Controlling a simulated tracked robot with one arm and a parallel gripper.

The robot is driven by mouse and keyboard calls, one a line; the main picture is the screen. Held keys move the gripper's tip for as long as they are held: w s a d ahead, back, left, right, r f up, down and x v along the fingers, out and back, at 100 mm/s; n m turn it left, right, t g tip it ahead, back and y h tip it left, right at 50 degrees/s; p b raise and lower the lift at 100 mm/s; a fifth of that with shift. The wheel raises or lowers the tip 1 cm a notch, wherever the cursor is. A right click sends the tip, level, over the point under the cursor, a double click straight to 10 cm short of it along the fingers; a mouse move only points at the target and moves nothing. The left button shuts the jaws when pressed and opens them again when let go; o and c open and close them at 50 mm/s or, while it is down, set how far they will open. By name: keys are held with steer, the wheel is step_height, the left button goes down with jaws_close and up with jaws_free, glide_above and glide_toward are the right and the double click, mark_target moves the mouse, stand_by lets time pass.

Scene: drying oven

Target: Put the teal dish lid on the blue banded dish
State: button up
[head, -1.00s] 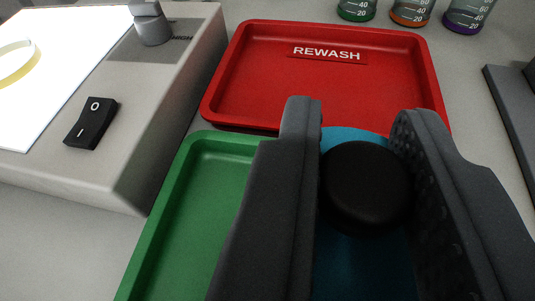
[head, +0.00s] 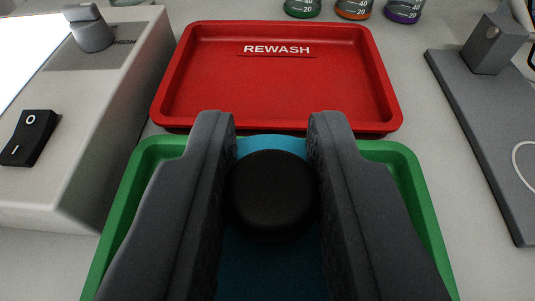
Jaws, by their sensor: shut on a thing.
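The teal dish lid (head: 271,145) shows between the fingers of my gripper (head: 272,150), with its round black knob (head: 271,195) on top. My gripper is shut on the knob, one dark finger on each side. The lid is over the green tray (head: 405,165). I cannot tell whether the lid touches the tray. The fingers hide the lid's sides. The blue banded dish is not seen in this view.
An empty red tray marked REWASH (head: 275,85) lies behind the green tray. A light box with a black switch (head: 30,138) stands at left. A dark grey stand (head: 485,135) is at right. Several banded beakers (head: 353,8) stand at the back.

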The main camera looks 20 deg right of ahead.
steer(key=shift+f+b, duration=0.9)
steer(key=shift+f, duration=1.95)
steer(key=o, duration=1)
steer(key=shift+s, duration=0.1)
steer(key=p+v, duration=0.2)
steer(key=v, duration=1.1)
steer(key=shift+s+a+r, duration=0.1)
steer(key=shift+s+a, duration=0.05)
steer(key=shift+s, duration=0.2)
